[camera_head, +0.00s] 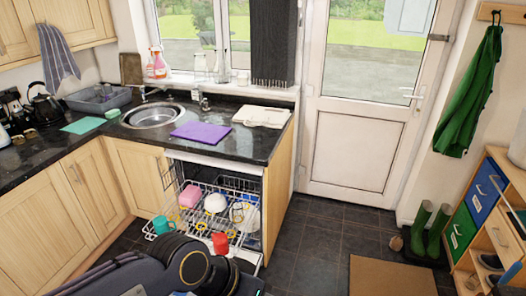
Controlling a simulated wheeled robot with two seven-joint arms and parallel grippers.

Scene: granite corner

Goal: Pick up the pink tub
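The pink tub (190,196) sits in the pulled-out upper rack of the open dishwasher (205,208), at the rack's left side. A white bowl (215,203) is just to its right in the same rack. A dark arm link and round joint of mine cross the bottom of the picture, in front of the lower part of the dishwasher. I see no fingers of my left or right gripper. The tub looks clear of any gripper.
A teal cup (161,225) and a red cup (220,243) stand near the rack's front. The dark worktop (225,143) overhangs the dishwasher. Dark floor tiles (315,235) are clear to the right, near a brown mat (390,278) and green boots (430,230).

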